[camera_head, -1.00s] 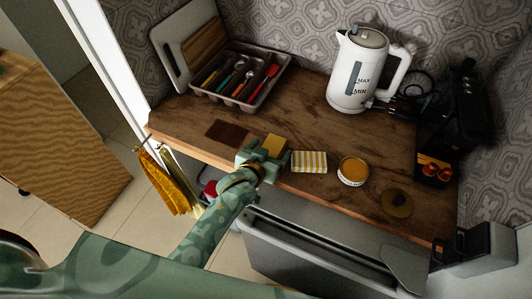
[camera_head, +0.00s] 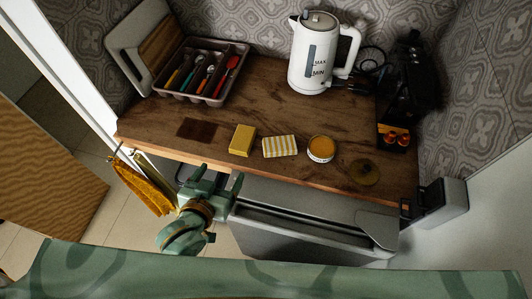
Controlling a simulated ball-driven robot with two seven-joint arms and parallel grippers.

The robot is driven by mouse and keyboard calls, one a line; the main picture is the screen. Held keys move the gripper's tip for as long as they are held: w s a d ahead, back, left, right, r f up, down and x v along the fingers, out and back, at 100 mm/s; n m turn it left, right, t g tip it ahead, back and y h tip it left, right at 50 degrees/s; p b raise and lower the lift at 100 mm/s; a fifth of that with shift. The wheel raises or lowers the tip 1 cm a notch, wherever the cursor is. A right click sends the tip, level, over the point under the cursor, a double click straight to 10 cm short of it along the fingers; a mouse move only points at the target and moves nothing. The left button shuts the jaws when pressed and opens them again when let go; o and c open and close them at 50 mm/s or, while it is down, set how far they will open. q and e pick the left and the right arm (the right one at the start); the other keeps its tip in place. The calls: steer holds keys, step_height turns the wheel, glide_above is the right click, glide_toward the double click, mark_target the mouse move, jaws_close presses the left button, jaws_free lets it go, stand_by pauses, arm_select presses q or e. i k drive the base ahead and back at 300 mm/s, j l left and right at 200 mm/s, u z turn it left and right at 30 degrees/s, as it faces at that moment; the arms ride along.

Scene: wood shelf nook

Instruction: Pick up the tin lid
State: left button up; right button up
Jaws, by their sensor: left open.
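The tin lid (camera_head: 365,172) is a round, dark yellowish disc lying flat on the wooden counter, near its front edge at the right. The open tin (camera_head: 320,149), with orange-yellow contents, stands just left of it. My left gripper (camera_head: 218,178) is open and empty in front of the counter's front edge, well to the left of the lid and below the yellow block. My right gripper is not in view.
A yellow block (camera_head: 242,140) and a striped block (camera_head: 280,146) sit left of the tin. A white kettle (camera_head: 307,70), cutlery tray (camera_head: 190,95) and dark machine (camera_head: 400,90) stand behind. A grey appliance door (camera_head: 300,228) juts out below the counter.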

mark_target(364, 172)
steer(key=z, duration=1)
steer(key=k+j, duration=0.15)
steer(key=k, duration=0.35)
